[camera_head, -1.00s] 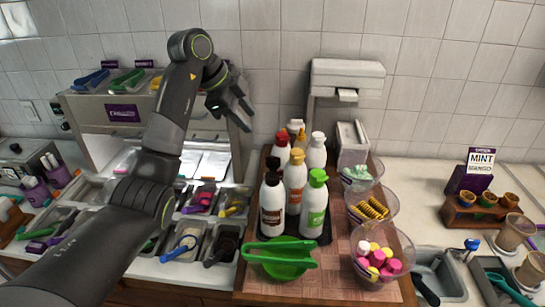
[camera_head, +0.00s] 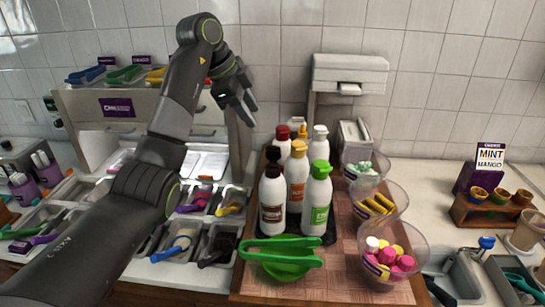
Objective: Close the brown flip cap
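A white bottle (camera_head: 271,200) with a brown label stands upright at the front left of the bottle group. Its brown cap (camera_head: 272,170) has a dark upright piece (camera_head: 273,153) just behind it. I cannot tell whether that piece is the raised lid or another cap. My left gripper (camera_head: 251,112) is open and empty, above and to the left of the bottles, with its fingers pointing down and right. It appears apart from the bottles. My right gripper is not in view.
Bottles with green (camera_head: 320,167), orange (camera_head: 298,147), red and white caps stand close together. Green tongs (camera_head: 282,246) lie in front. Bowls of toppings (camera_head: 390,263) stand to the right. A white dispenser (camera_head: 346,75) stands behind; topping trays lie to the left.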

